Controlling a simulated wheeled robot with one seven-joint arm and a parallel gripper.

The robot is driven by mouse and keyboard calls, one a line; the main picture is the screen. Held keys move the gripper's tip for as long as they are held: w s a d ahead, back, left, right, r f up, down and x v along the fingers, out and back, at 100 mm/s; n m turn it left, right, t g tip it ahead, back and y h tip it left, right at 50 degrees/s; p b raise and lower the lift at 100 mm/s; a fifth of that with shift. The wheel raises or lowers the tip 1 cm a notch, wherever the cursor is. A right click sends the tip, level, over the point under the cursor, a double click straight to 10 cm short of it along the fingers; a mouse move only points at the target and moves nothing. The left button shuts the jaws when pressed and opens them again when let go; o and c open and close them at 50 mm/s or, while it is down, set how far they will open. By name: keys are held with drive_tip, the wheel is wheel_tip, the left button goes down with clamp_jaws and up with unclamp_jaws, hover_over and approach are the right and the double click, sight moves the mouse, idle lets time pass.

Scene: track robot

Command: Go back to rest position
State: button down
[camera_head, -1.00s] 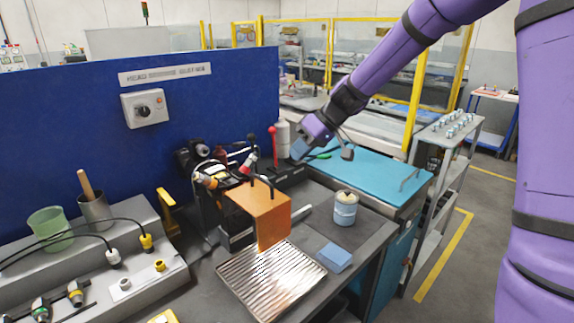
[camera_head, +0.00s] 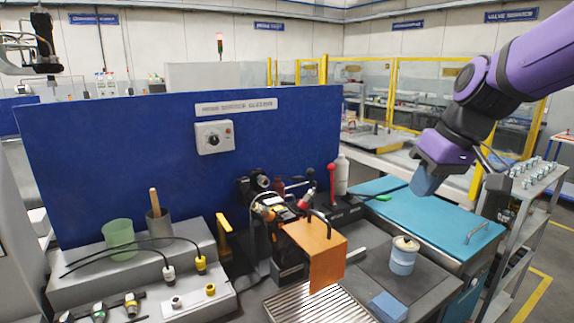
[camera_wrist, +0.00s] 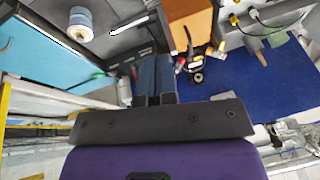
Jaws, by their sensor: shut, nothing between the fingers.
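My gripper (camera_head: 424,185) hangs from the purple arm at the right of the head view, above the teal worktop. In the wrist view its two dark blue fingers (camera_wrist: 154,78) are together with nothing between them. It touches nothing that I can see.
Below stand an orange guard box (camera_head: 314,252), a white and blue canister (camera_head: 403,256), a blue block (camera_head: 388,306) and a ribbed metal tray (camera_head: 300,303). The teal top (camera_head: 430,214) is mostly clear. A blue panel (camera_head: 120,160) stands behind, and a grey trolley (camera_head: 520,205) at right.

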drive_tip(key=s+d+m+t+h, duration=0.1)
drive_tip(key=s+d+m, duration=0.1)
drive_tip(key=s, duration=0.6)
drive_tip(key=s+d+r+m+t+h, duration=0.1)
drive_tip(key=s+d, duration=0.3)
drive_tip(key=s, duration=0.4)
drive_tip(key=shift+s+d+m+t+h, duration=0.15)
drive_tip(key=shift+d+m+t+h, duration=0.2)
drive_tip(key=shift+m+h, duration=0.3)
